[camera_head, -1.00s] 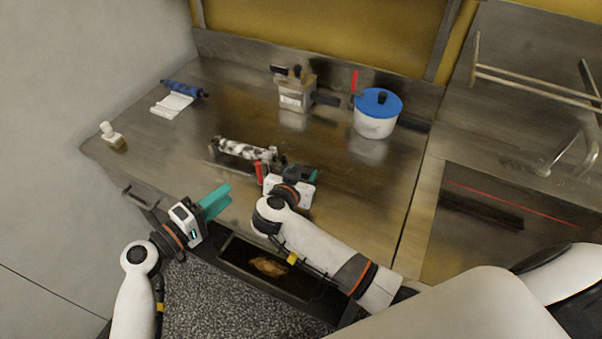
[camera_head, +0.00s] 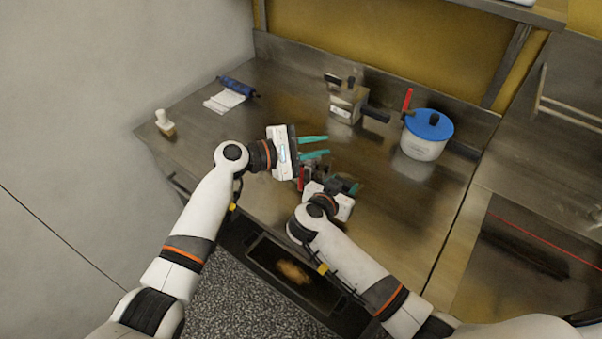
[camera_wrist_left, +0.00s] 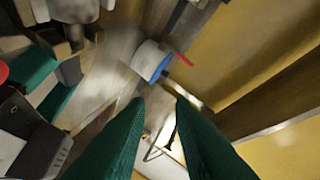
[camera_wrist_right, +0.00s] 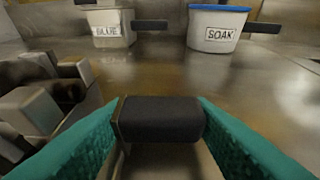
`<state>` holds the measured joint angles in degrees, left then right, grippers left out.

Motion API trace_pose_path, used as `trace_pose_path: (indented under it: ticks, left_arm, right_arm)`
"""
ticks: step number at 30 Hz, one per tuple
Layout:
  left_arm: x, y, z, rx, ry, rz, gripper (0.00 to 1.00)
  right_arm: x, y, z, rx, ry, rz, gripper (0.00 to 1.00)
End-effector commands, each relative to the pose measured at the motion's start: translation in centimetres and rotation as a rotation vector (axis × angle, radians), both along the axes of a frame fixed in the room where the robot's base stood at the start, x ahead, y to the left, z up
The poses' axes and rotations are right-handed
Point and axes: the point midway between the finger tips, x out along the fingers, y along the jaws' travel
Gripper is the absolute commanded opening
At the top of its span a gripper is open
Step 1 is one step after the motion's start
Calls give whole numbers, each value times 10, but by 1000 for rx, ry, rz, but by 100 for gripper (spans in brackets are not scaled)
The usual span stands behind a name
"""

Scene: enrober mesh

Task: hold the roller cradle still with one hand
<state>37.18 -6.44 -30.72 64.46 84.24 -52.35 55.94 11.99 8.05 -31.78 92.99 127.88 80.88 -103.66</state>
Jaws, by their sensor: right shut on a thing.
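The roller cradle (camera_head: 318,170) is on the counter in the head view, mostly hidden behind my left gripper; its roller cannot be made out. In the right wrist view, grey metal blocks, seemingly cradle parts (camera_wrist_right: 40,108), stand at the left. My right gripper (camera_head: 349,187) is low beside the cradle. It is shut on a black handle (camera_wrist_right: 160,118), seen between its teal fingers; it seems to belong to the cradle. My left gripper (camera_head: 315,147) is above the cradle, pointing right. Its teal fingers are apart and empty in the left wrist view (camera_wrist_left: 160,102).
A white pot with a blue lid (camera_head: 428,132), labelled SOAK, and a metal box (camera_head: 347,104) with a dark handle stand behind. An open drawer (camera_head: 262,270) is in front.

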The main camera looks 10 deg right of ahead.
Motion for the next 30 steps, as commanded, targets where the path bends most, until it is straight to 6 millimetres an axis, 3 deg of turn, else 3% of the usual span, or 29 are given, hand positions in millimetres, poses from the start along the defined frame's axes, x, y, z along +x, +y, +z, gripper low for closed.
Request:
trace_pose_path:
  ticks: [3,8,12,18,24,30]
  left_arm:
    - [-16,-27,7,175,-221,-200,21]
    - [-35,-42,6,476,-571,-553,21]
    - [-34,-24,8,783,-849,-913,21]
    - [-17,18,30,1093,-1011,-1289,21]
    - [-9,37,40,1199,-1031,-1431,21]
    - [-9,39,14,1203,-1029,-1440,21]
  right_arm:
    - [0,0,0,-1,1,0,11]
    - [0,0,0,-1,1,0,11]
    - [0,0,0,-1,1,0,11]
    - [0,0,0,-1,1,-1,11]
    - [0,0,0,0,1,-1,11]
    - [0,0,0,0,1,-1,11]
